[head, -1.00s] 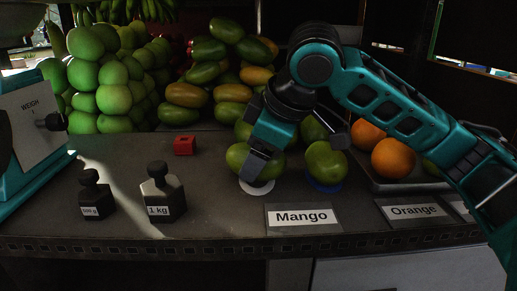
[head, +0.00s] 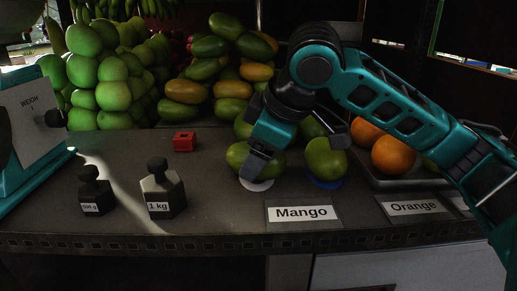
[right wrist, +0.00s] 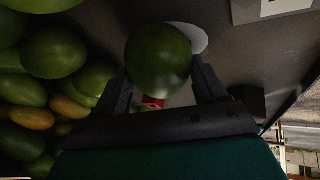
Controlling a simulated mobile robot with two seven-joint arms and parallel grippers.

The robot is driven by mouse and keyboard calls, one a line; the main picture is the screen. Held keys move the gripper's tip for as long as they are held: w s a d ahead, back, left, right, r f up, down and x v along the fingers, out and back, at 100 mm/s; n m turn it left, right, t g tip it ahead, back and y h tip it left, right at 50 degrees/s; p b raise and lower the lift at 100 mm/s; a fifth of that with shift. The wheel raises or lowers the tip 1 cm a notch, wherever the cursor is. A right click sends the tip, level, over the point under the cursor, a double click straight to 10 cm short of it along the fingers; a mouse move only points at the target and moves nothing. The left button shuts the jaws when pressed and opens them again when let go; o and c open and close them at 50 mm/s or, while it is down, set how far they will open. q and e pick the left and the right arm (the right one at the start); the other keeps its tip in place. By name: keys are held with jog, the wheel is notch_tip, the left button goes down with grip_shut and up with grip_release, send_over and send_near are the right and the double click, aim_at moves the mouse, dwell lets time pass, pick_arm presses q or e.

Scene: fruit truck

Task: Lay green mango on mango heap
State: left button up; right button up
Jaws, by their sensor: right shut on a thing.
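My right gripper (head: 256,163) is shut on a green mango (head: 238,156) at the front of the counter, above a white disc (head: 257,186). In the right wrist view the mango (right wrist: 158,62) sits between the two fingers, with the white disc (right wrist: 190,36) just behind it. I cannot tell whether the mango touches the disc. A second green mango (head: 325,160) rests on a blue disc (head: 325,184) to the right. More mangoes are partly hidden behind my arm. A heap of green and orange mangoes (head: 210,70) stands at the back. My left gripper is out of view.
A "Mango" sign (head: 301,213) and an "Orange" sign (head: 413,208) lie along the front edge. Oranges (head: 393,155) sit in a tray on the right. A 1 kg weight (head: 163,193), a 500 g weight (head: 94,192), a red block (head: 184,142) and a scale (head: 30,135) are on the left.

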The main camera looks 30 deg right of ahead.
jog(key=o, duration=0.9)
jog(key=shift+c, duration=0.2)
notch_tip(320, 180, up, 2)
jog(key=p, duration=0.3)
jog(key=shift+r, duration=2)
